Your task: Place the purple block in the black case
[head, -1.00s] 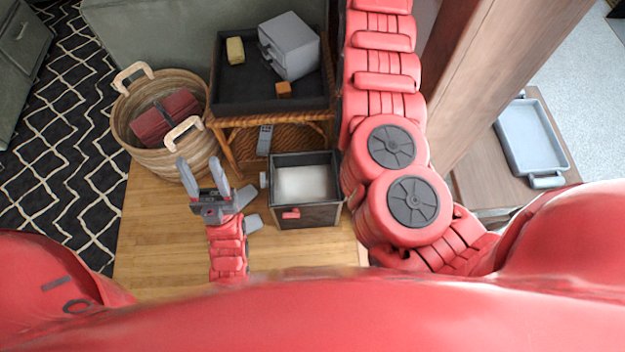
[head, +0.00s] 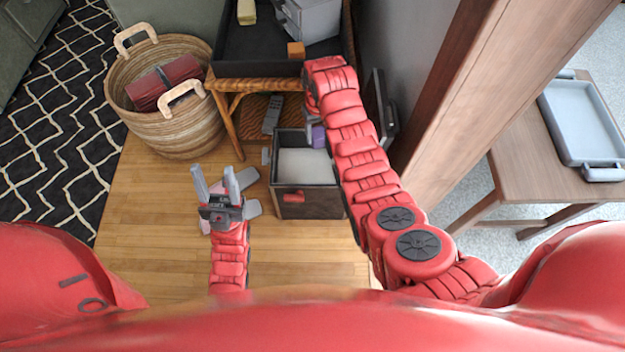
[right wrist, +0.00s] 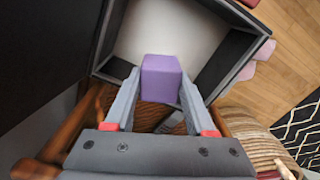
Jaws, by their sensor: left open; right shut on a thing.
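The purple block (head: 318,137) is held between the fingers of my right gripper; it shows clearly in the right wrist view (right wrist: 161,80). My right gripper (right wrist: 160,92) is shut on it; in the head view my right arm hides most of this gripper. The black case (head: 307,204) stands open on the floor, with a pale inside and a red piece on its front. The block appears over the case's back right edge; its height above the rim is unclear. The case also shows in the right wrist view (right wrist: 232,62). My left gripper (head: 216,180) is open and empty, left of the case.
A wicker side table with a black tray top (head: 262,66) stands behind the case, holding an orange block (head: 296,49), a yellow piece (head: 246,12) and a grey box (head: 312,18). A remote (head: 271,115) lies below. A basket (head: 185,125) stands left. A wooden post (head: 470,80) rises right.

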